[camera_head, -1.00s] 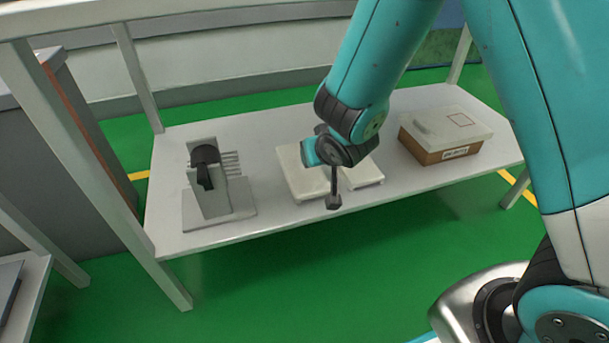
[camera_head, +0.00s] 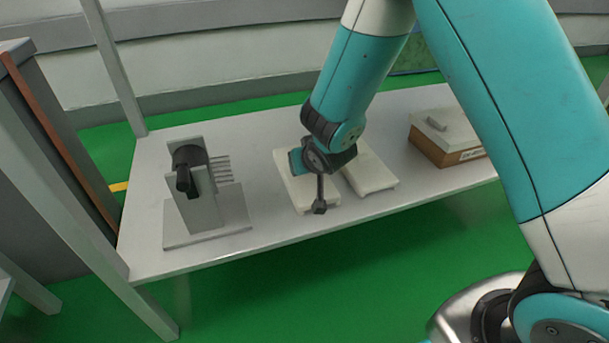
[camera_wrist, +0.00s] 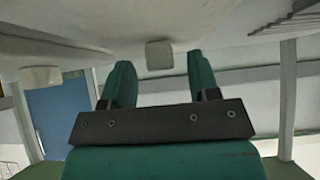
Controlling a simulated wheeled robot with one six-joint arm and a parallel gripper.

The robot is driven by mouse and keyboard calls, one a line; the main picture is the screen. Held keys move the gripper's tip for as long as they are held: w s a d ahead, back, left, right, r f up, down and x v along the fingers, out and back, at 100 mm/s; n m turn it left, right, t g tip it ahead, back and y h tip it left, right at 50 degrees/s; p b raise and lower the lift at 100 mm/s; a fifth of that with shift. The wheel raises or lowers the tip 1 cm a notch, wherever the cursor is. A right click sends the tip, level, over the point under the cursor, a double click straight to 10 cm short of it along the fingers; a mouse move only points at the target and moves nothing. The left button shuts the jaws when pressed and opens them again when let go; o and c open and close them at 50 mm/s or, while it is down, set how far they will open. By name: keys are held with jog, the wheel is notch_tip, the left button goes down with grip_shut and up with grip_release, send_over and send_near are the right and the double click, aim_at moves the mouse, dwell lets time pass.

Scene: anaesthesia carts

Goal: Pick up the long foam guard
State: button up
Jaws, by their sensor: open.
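In the head view, two off-white pads or trays lie side by side on the white shelf, a left one (camera_head: 292,180) and a right one (camera_head: 372,176). I cannot tell for sure which pale piece is the long foam guard. My gripper (camera_wrist: 159,78) is open in the wrist view, its two green fingers apart. A small pale block (camera_wrist: 159,54) shows between the fingertips, against a whitish surface; contact cannot be told. A second pale block (camera_wrist: 41,75) is to the left. In the head view my wrist is over the pads and hides part of them.
A grey stand (camera_head: 205,205) with a black holder and several thin rods is at the left of the shelf (camera_head: 270,245). A brown box (camera_head: 432,152) with a pale lid and small block is at the right, partly behind my arm. Shelf posts stand at the left.

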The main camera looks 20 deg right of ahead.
jog(key=shift+w+a+f, duration=0.2)
jog(key=shift+a, duration=0.1)
jog(key=shift+d, duration=0.2)
jog(key=c, duration=0.3)
jog(key=shift+d, duration=0.1)
jog(key=c, duration=0.7)
jog(key=shift+r, duration=0.1)
